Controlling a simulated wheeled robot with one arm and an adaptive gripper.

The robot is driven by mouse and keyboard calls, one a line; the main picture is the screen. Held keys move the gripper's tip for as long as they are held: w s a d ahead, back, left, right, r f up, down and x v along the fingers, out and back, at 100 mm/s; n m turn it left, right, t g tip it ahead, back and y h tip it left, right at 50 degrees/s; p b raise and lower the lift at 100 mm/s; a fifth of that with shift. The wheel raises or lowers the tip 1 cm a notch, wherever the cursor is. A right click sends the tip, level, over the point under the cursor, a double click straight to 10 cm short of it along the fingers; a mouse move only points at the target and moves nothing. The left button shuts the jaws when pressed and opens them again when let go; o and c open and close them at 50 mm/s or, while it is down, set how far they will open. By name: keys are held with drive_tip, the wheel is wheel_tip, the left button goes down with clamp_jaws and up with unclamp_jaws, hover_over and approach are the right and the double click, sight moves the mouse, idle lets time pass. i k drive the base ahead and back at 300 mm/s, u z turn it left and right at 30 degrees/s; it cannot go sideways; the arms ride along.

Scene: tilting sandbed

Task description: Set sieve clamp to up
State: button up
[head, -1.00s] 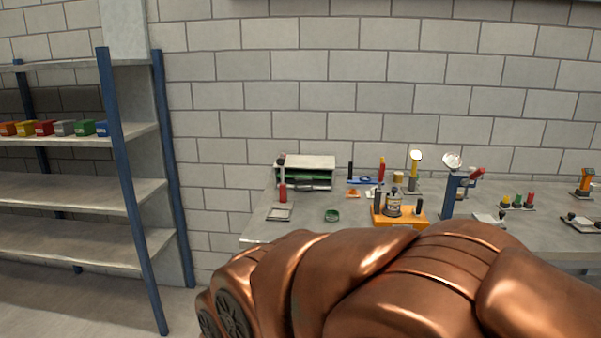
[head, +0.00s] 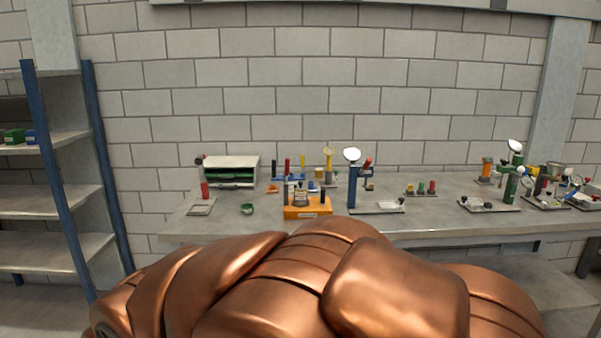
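I cannot pick out the sieve clamp for certain; the devices on the bench are small and far off. A grey workbench (head: 420,222) along the wall carries several small stands. A blue stand (head: 353,187) with a round white top and a red handle is near its middle. A green stand (head: 512,181) with a round white top is at the right. More small devices (head: 550,190) crowd the far right end. My gripper is not in view; only my copper arm shows across the bottom.
An orange block (head: 306,211) with dark posts sits at the bench's front edge. A blue-post shelf (head: 44,203) stands at far left. Floor shows between shelf and bench.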

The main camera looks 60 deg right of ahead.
sight(287, 160)
drive_tip(key=k, duration=0.2)
drive_tip(key=z, duration=1)
